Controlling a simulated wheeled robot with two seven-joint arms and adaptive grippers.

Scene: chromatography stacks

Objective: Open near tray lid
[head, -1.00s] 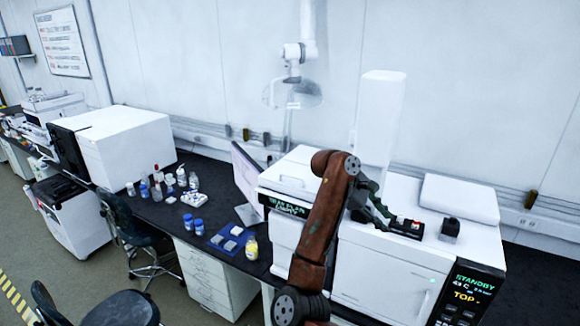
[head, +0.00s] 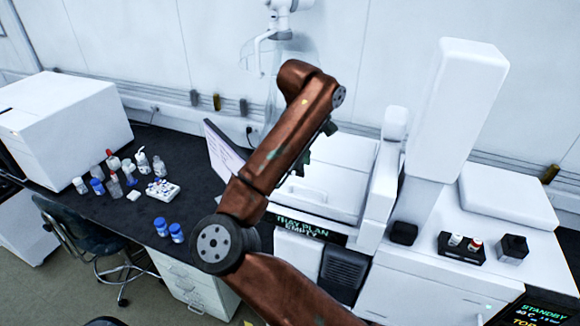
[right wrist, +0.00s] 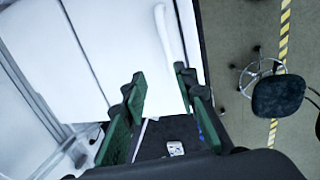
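My right gripper is mostly hidden behind my brown arm in the head view; green finger parts show above the lid's left side. In the right wrist view my right gripper (right wrist: 160,82) is open, its green fingers apart with nothing between them. A white panel with a rounded white bar (right wrist: 164,35) lies beyond the fingertips. I cannot tell whether they touch it. My left gripper is not in view.
A white tower (head: 455,110) rises right of the lid. A black vial holder (head: 461,247) and a black block (head: 512,249) sit on the right instrument. The monitor (head: 224,155) stands close left of my arm. Bottles crowd the dark bench (head: 190,185).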

